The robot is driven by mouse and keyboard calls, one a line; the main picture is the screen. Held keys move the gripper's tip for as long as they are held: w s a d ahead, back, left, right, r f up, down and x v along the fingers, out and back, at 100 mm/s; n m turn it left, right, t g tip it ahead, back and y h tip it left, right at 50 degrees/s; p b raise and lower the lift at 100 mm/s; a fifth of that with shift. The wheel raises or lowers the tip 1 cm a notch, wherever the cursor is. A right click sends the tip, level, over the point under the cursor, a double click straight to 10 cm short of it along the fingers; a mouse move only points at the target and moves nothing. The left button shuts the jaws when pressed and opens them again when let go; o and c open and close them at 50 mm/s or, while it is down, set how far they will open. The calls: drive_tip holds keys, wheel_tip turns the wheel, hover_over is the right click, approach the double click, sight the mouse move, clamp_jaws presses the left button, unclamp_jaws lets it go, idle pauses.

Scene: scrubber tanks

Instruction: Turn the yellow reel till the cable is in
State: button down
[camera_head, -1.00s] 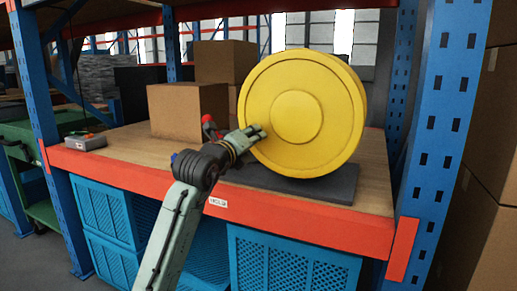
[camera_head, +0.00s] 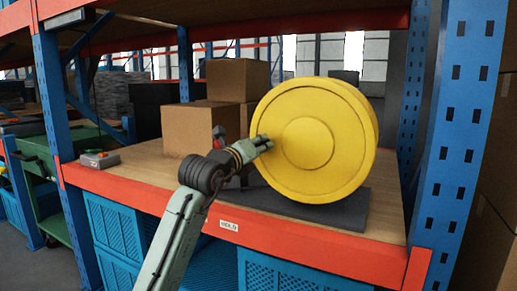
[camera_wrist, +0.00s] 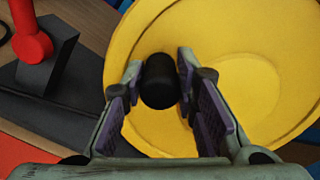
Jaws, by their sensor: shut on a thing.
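The large yellow reel (camera_head: 335,110) stands upright on a dark base plate (camera_head: 345,212) on the wooden shelf. It also fills much of the wrist view (camera_wrist: 255,85). A black round handle (camera_wrist: 160,82) juts from its face between my fingers. My gripper (camera_head: 268,142) is at the left part of the reel's face, left of its hub. In the wrist view my gripper (camera_wrist: 160,75) is closed around the handle, a finger on each side. I cannot make out a cable for sure; a thin dark curve shows at the wrist view's upper left edge.
A red post (camera_wrist: 32,45) on a dark block stands left of my gripper. Cardboard boxes (camera_head: 195,130) are behind my arm. A small grey box (camera_head: 100,160) lies at the shelf's left end. A blue upright (camera_head: 450,150) stands right of the reel.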

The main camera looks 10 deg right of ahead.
drive_tip(key=shift+s+d+r, duration=0.1)
drive_tip(key=shift+r, duration=0.1)
drive_tip(key=c, duration=1.3)
unclamp_jaws()
drive_tip(key=shift+f, duration=0.1)
drive_tip(key=v, duration=1.2)
